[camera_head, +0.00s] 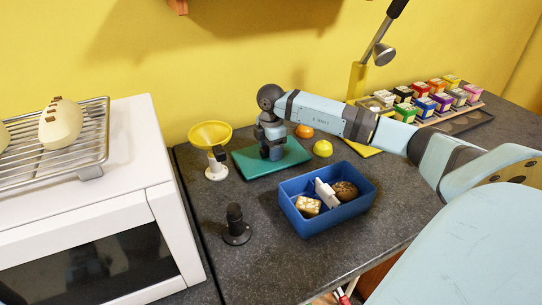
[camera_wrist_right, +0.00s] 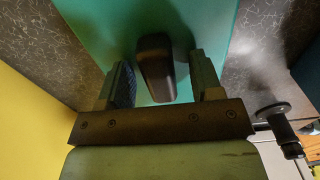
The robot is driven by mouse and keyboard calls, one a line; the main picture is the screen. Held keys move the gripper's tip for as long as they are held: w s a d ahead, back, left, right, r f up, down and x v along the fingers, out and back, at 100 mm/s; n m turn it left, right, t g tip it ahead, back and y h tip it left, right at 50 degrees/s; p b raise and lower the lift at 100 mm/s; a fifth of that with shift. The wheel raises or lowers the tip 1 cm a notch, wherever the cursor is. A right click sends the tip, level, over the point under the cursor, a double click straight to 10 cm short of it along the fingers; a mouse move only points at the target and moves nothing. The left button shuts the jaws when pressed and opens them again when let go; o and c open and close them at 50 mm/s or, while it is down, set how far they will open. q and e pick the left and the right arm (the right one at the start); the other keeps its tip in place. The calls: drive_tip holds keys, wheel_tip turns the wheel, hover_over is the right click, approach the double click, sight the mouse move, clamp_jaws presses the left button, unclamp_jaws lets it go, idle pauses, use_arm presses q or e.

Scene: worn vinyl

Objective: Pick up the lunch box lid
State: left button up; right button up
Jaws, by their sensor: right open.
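The lunch box lid (camera_head: 292,158) is a flat teal panel lying on the dark counter, behind the blue lunch box (camera_head: 338,218). In the right wrist view the lid (camera_wrist_right: 90,25) fills the middle, with a dark handle (camera_wrist_right: 155,65) standing on it. My right gripper (camera_head: 271,150) points down over the lid. In the wrist view its open fingers (camera_wrist_right: 162,80) are on either side of the handle, with gaps visible. The open lunch box holds a light patterned block, a white piece and a brown round item. My left gripper is not in view.
A yellow funnel (camera_head: 209,133) on a white stand is left of the lid. A black upright object (camera_head: 235,225) stands in front. A white oven (camera_head: 95,200) blocks the left; colourful boxes are at right.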

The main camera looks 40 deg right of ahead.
drive_tip(key=c, duration=1.1)
drive_tip(key=shift+o, duration=0.2)
